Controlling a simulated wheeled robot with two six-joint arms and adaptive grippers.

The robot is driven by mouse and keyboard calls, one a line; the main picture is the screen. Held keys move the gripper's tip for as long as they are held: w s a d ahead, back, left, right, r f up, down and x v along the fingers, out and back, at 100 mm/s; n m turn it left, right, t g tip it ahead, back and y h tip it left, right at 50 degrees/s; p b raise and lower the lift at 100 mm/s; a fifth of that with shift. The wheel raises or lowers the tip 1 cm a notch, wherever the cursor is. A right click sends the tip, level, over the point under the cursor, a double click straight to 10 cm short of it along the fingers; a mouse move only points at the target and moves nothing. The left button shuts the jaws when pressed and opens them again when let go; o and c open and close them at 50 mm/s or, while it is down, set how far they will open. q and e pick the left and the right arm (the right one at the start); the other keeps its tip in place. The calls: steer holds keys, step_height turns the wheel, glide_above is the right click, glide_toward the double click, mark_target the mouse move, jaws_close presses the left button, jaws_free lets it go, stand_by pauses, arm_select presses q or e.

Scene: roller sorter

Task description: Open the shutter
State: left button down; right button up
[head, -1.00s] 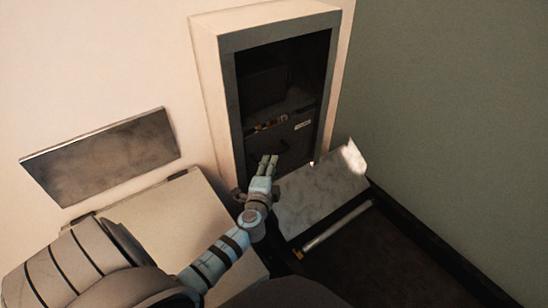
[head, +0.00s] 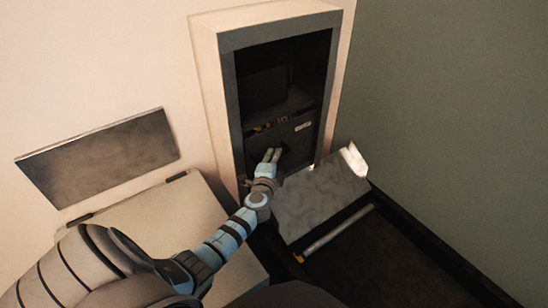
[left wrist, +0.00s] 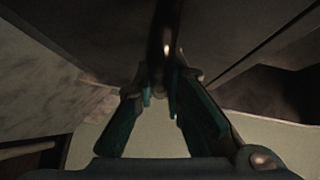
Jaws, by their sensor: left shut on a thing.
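The shutter (head: 302,138) is a dark panel with a small white label, in the lower part of the framed wall opening. My left gripper (head: 272,156) reaches up to its front in the head view. In the left wrist view, the left gripper's fingers (left wrist: 159,95) are shut on a dark, rounded handle (left wrist: 165,45) that stands off the dark panel. In the head view the gripper hides most of the handle. The opening above the shutter is dark, with small yellowish things showing along the panel's top edge. My right gripper is not in view.
The pale frame (head: 226,110) surrounds the opening closely. A grey slanted plate (head: 320,198) juts out below it at the right, with a roller (head: 338,229) by its lower edge. A pale box (head: 165,225) stands at the left, under a grey wall panel (head: 98,157).

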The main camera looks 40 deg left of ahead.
arm_select(q)
steer(key=shift+r, duration=0.1)
steer(key=shift+r+p, duration=0.25)
steer(key=shift+p, duration=0.15)
step_height(320, 180, up, 8)
steer(key=p, duration=0.6)
steer(key=shift+f+p, duration=0.2)
steer(key=shift+p, duration=0.1)
step_height(320, 180, up, 12)
steer(key=p, duration=1)
steer(key=shift+p, duration=0.4)
steer(key=shift+w+r, duration=0.1)
steer(key=shift+r, duration=0.05)
steer(key=c, duration=1.7)
jaws_free()
steer(key=shift+o, duration=0.2)
